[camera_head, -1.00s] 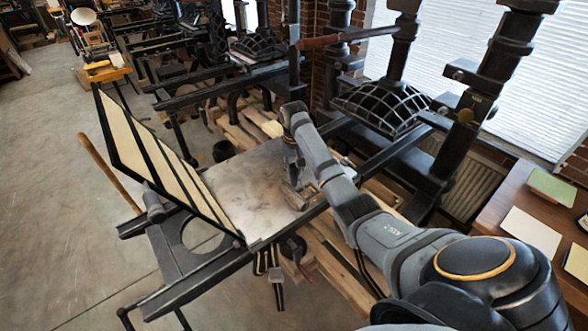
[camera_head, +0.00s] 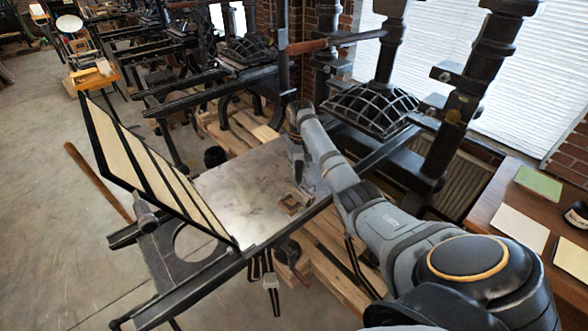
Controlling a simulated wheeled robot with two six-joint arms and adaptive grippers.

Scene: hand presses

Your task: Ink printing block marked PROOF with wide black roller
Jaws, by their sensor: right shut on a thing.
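My right gripper (camera_head: 299,184) is low over the near right part of the metal press bed (camera_head: 235,185), under the end of my right arm. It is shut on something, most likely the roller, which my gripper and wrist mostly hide. A small brownish block (camera_head: 291,206) lies on the bed beside the gripper, toward the near edge. Its marking is too small to read, so I cannot tell whether it says PROOF. I cannot tell whether the held thing touches it. My left gripper is not in view.
A slatted hinged frame (camera_head: 150,165) stands tilted up at the bed's left. The press's black gridded part (camera_head: 370,108) is behind my arm. A wooden table (camera_head: 490,215) with papers is at the right.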

